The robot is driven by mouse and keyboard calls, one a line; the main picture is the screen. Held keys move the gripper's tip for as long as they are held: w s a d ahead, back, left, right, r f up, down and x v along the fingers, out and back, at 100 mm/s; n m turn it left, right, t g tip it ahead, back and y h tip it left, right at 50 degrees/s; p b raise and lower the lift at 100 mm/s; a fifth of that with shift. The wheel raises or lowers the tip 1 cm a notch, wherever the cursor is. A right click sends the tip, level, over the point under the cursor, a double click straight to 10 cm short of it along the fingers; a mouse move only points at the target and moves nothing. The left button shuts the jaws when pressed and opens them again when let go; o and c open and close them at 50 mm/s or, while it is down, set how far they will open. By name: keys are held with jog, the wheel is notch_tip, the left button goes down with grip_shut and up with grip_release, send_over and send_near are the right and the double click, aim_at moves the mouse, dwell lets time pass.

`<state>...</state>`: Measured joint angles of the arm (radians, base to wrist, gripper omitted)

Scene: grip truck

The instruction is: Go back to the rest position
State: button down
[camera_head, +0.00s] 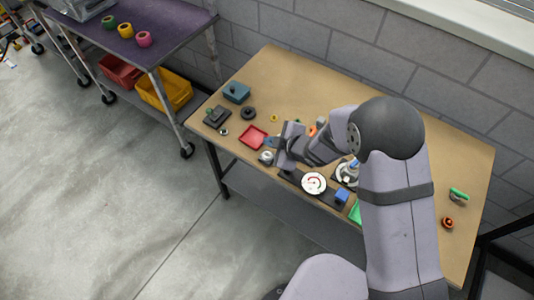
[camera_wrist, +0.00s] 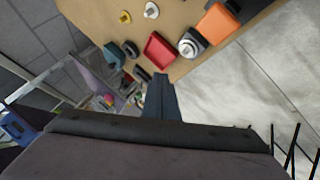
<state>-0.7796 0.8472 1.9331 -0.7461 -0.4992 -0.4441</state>
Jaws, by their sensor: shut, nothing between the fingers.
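My gripper (camera_head: 284,157) is low over the left half of the wooden workbench (camera_head: 265,88), near its front edge and just right of the red tray (camera_head: 252,137). In the wrist view its dark fingers (camera_wrist: 161,85) are together, with nothing between them. The red tray also shows in the wrist view (camera_wrist: 159,51), ahead of the fingertips. My forearm hides part of the middle of the bench.
A white dial gauge (camera_head: 314,183) and a blue block (camera_head: 342,195) lie close to my gripper at the front edge. A teal box (camera_head: 236,92) and a black ring (camera_head: 248,113) stand at the left. A purple-topped cart (camera_head: 150,40) is beyond the bench's left end.

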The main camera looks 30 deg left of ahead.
jog(key=w+d+r+m+t+h, duration=0.1)
jog(key=w+d+r+m+h, duration=0.2)
jog(key=d, duration=0.6)
jog(key=w+d+r+m+t+h, duration=0.1)
jog(key=w+d+r+m+h, duration=0.1)
jog(key=d+m, duration=0.5)
jog(key=w+d+r+m+h, duration=0.1)
jog(key=w+d+r+h, duration=0.15)
jog(key=d, duration=0.85)
jog(key=s+d+r+m+g+h, duration=0.25)
jog(key=s+d+m, duration=0.5)
jog(key=d, duration=0.55)
jog(key=s+d+r+m+g+y, duration=0.1)
jog(key=s+d+m, duration=0.3)
jog(key=s, duration=0.7)
jog(key=shift+d+r+m+g, duration=0.15)
jog(key=shift+r+m+g, duration=0.3)
jog(key=shift+g, duration=0.2)
